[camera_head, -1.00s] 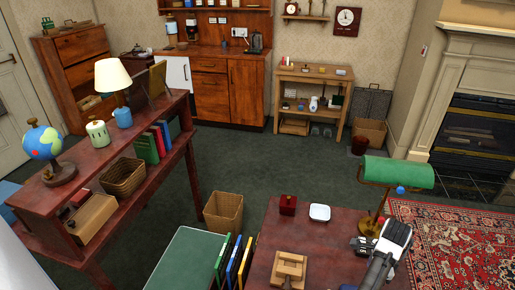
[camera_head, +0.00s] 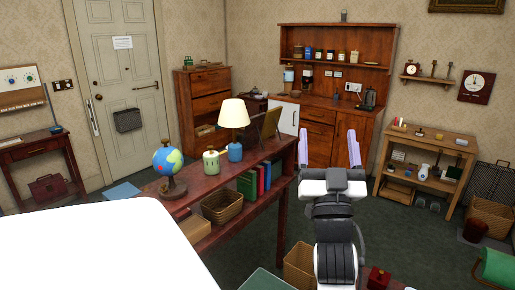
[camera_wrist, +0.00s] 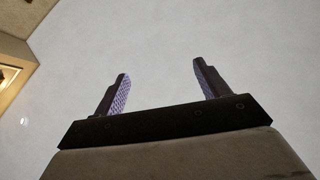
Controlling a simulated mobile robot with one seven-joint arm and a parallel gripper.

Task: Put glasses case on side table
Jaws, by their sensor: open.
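My gripper (camera_head: 328,150) is raised upright in the middle of the head view, its two pale purple fingers apart with nothing between them. In the wrist view my gripper (camera_wrist: 160,72) is also empty, against a plain pale surface that looks like the ceiling. I cannot make out a glasses case in either view. I cannot tell which piece of furniture is the side table. A light wooden table (camera_head: 438,143) with a lower shelf and small items stands at the right, and a dark narrow table (camera_head: 30,142) stands at the far left.
A long dark-red shelf unit (camera_head: 212,181) bears a globe (camera_head: 167,160), a green jar (camera_head: 211,163) and a lamp (camera_head: 234,115). A wicker bin (camera_head: 299,266) stands near my arm. A wooden cabinet (camera_head: 319,130) is at the back. Green floor (camera_head: 400,225) lies open at the right.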

